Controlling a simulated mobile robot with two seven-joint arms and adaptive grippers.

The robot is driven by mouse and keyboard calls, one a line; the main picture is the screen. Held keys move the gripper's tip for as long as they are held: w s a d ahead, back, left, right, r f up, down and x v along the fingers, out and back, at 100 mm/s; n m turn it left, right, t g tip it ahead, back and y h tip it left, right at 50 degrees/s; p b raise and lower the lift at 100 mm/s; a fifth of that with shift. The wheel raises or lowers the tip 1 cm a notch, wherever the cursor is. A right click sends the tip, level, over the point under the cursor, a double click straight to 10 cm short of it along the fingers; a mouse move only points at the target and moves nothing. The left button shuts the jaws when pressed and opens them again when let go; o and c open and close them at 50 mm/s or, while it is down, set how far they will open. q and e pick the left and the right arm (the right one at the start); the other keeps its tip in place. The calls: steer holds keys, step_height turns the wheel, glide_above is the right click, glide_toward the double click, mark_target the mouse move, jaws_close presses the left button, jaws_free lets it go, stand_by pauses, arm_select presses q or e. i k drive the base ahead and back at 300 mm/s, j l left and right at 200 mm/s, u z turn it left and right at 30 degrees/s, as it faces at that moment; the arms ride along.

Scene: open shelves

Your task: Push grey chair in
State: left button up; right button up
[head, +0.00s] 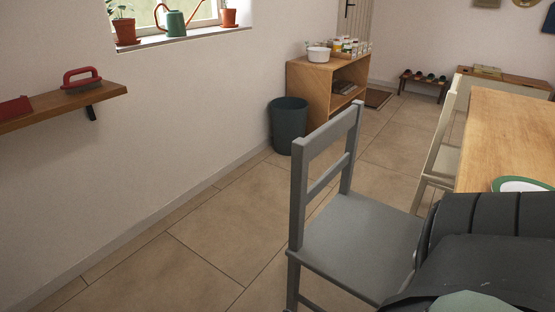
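The grey chair (360,240) stands upright on the tiled floor right of centre. Its open backrest faces left, towards the wall, and its seat extends right, towards the wooden table (510,130). A gap of floor shows between the backrest and the wall. A dark grey ribbed shape at the lower right covers the front right of the seat and part of the table's near side. Neither of my grippers can be made out in the head view.
A cream chair (441,140) stands at the table's far left side. A plate (522,185) lies on the table. A dark bin (289,126) and a wooden shelf unit (322,92) stand by the wall. A wall shelf (50,108) juts out at left. The floor at lower left is clear.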

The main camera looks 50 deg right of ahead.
mark_target(363, 245)
steer(key=i+z, duration=0.4)
steer(key=i+j+z, duration=0.2)
steer(key=i+z, duration=0.15)
steer(key=i+j+z, duration=0.4)
steer(key=i+z, duration=0.2)
steer(key=z, duration=0.3)
steer(key=i+j+z, duration=0.15)
steer(key=z, duration=0.3)
steer(key=i+j+z, duration=0.15)
steer(key=j+z, duration=0.15)
steer(key=z, duration=0.2)
steer(key=i+j+z, duration=0.15)
steer(key=z, duration=0.2)
steer(key=i+j+z, duration=0.1)
steer(key=j+z, duration=0.6)
steer(key=i, duration=0.05)
